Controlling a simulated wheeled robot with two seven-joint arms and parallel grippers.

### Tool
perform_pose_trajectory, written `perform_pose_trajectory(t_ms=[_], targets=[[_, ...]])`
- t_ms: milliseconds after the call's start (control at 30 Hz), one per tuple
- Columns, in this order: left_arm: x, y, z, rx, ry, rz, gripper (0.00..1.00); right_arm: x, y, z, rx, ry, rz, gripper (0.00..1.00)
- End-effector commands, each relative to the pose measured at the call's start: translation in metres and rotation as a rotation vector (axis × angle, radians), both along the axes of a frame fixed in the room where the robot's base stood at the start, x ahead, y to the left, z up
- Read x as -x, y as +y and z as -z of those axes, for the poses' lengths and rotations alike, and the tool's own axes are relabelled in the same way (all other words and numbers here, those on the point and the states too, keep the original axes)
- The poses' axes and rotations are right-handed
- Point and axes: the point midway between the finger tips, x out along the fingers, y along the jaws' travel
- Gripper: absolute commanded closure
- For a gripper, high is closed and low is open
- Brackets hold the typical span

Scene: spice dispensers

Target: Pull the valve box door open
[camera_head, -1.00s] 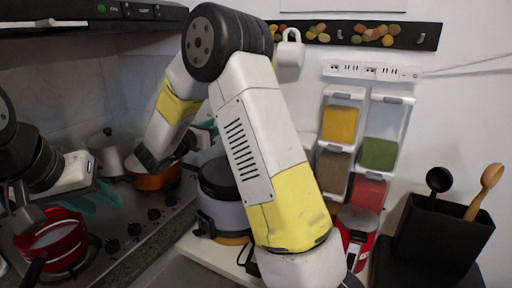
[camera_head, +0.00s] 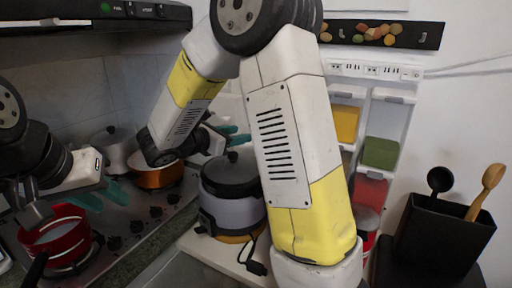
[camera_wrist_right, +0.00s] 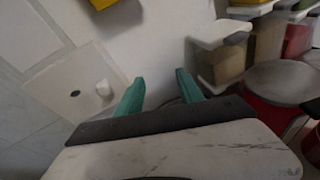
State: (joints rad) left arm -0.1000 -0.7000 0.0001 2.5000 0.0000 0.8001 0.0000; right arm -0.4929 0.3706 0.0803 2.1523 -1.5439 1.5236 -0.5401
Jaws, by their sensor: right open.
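In the right wrist view a pale square panel (camera_wrist_right: 60,84) with a dark round spot and a small white knob (camera_wrist_right: 104,88) is on the wall at the left. It looks like the valve box door and appears shut. My right gripper (camera_wrist_right: 159,90) is open and empty, its teal fingers pointing at the wall, to the right of the knob and apart from it. In the head view my right gripper (camera_head: 236,134) shows partly above the rice cooker, and my arm hides the wall behind. My left gripper (camera_head: 102,197) is open and empty above the stove.
A lidded cooker (camera_head: 231,184) stands below my right gripper. Spice dispensers (camera_head: 382,150) hang on the wall at right, close to my right arm. A red pot (camera_head: 58,238) and a copper pot (camera_head: 155,176) are on the stove. A black utensil holder (camera_head: 440,245) stands at far right.

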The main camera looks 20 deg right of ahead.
Motion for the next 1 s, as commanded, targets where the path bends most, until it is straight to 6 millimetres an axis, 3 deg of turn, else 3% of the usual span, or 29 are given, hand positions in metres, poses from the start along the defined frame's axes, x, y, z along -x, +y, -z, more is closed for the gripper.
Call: perform_pose_trajectory(t_ms=[300, 500, 1000], targets=[[0.000, 0.000, 0.000, 0.000, 0.000, 0.000, 0.64, 0.039, -0.038, 0.005, -0.209, -0.023, 0.154, 0.56], [0.000, 0.000, 0.000, 0.000, 0.000, 0.000, 0.64, 0.059, -0.051, 0.010, -0.314, -0.040, 0.228, 0.56], [0.000, 0.000, 0.000, 0.000, 0.000, 0.000, 0.64, 0.068, -0.055, 0.013, -0.363, -0.048, 0.263, 0.56]])
